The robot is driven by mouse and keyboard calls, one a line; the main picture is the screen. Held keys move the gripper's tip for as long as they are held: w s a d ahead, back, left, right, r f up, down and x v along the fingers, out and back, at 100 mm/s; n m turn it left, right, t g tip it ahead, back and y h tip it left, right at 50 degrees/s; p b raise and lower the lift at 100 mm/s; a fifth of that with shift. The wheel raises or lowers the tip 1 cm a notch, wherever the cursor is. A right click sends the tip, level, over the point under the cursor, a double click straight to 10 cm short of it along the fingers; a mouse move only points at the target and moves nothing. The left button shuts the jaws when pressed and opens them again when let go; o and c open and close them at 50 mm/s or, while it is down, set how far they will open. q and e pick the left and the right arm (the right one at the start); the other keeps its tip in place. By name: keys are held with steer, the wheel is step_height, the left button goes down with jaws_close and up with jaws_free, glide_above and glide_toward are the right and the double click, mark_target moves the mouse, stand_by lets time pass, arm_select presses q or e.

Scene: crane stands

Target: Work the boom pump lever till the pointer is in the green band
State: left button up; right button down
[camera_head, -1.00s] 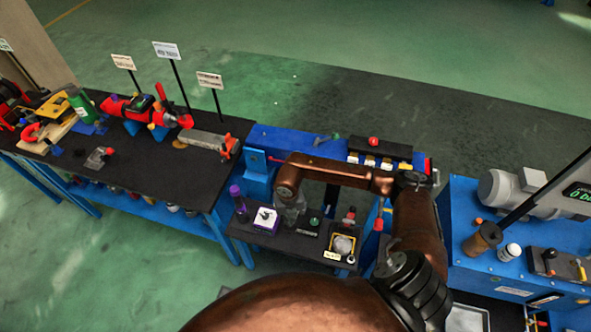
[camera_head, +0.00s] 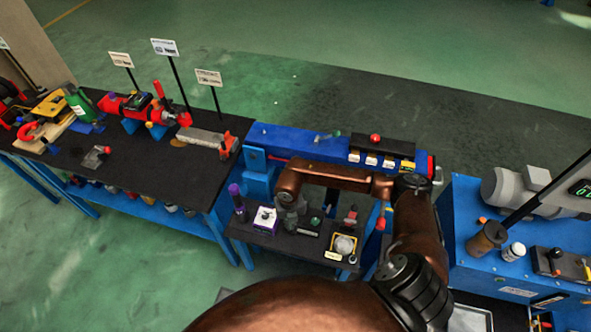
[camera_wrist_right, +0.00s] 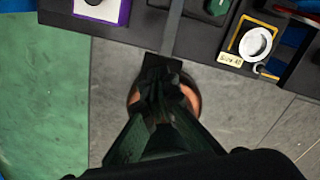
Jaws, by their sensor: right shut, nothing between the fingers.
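My right gripper (camera_head: 288,215) points down over the small black-topped stand (camera_head: 285,240), at the end of my copper forearm. In the right wrist view its dark fingers (camera_wrist_right: 163,72) are closed and hold nothing. A narrow grey bar (camera_wrist_right: 173,30) runs from the top edge toward the fingertips; I cannot tell whether they touch. A red-knobbed lever (camera_head: 380,223) stands to the right of the stand. A red device with an upright red handle (camera_head: 158,88) sits on the left bench. I cannot tell which is the boom pump lever. No pointer or green band is readable. My left gripper is not in view.
The stand carries a purple-edged box (camera_head: 265,219), a purple-capped bottle (camera_head: 236,197) and a yellow-framed round piece (camera_head: 343,245). The left bench (camera_head: 190,160) holds tools and signs. A blue cabinet (camera_head: 490,272) with a motor and digital display is at right.

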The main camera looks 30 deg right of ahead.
steer(key=shift+f+b, duration=2)
steer(key=shift+f, duration=1.25)
step_height(320, 180, up, 4)
steer(key=p, duration=0.3)
steer(key=shift+r, duration=0.25)
steer(key=shift+r+p, duration=1.95)
steer(key=shift+r, duration=0.7)
steer(key=shift+r, duration=0.2)
steer(key=shift+f, duration=0.1)
steer(key=shift+f+b, duration=3.25)
steer(key=shift+f, duration=1.7)
steer(key=shift+d+r+p, duration=0.1)
steer(key=shift+r+p, duration=1.45)
steer(key=shift+r, duration=0.55)
steer(key=shift+r+p, duration=1.85)
steer(key=shift+r, duration=0.95)
